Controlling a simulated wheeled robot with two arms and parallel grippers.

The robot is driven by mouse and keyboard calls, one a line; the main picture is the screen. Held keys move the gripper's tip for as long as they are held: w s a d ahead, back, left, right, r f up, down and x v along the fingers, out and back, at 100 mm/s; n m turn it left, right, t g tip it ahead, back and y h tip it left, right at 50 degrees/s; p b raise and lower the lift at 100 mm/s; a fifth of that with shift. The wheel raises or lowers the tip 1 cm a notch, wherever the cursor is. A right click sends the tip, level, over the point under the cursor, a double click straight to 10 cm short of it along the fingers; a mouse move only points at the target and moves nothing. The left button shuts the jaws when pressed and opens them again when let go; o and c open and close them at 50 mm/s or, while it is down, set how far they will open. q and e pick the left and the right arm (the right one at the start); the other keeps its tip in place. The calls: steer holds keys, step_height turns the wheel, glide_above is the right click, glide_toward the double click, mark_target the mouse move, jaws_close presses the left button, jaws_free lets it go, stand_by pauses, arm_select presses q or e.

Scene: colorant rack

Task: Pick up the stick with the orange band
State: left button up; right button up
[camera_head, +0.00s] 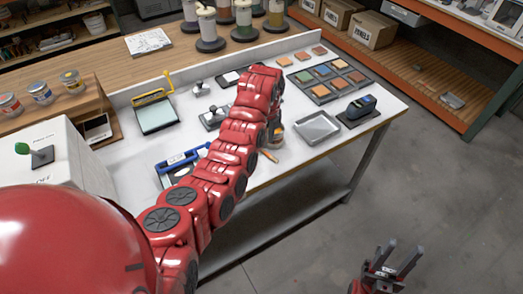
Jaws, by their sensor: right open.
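A small orange-ended piece (268,155) shows on the white table just right of my left arm; it may be part of a stick, but most of it is hidden and I cannot make out a band. A small container (276,136) stands beside it, partly covered by the arm. My left arm reaches across the table and bends down near these things. Its fingers are hidden behind its own links, so their state does not show. My right gripper (397,262) is open and empty, over the floor at the lower right, well away from the table.
A metal tray (317,128), a dark blue device (358,107) and a rack of coloured tiles (328,78) occupy the table's right side. A blue-framed item (182,163) and a yellow-handled panel (157,115) lie left. Several canisters (244,22) stand behind.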

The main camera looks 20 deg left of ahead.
mark_target(267, 153)
arm_select(q)
steer(key=f+p, duration=0.1)
steer(key=f, duration=0.1)
steer(key=f+p, duration=0.2)
steer(key=shift+s, duration=0.2)
steer(key=shift+w+f, duration=0.1)
steer(key=shift+f, duration=0.5)
jaws_close()
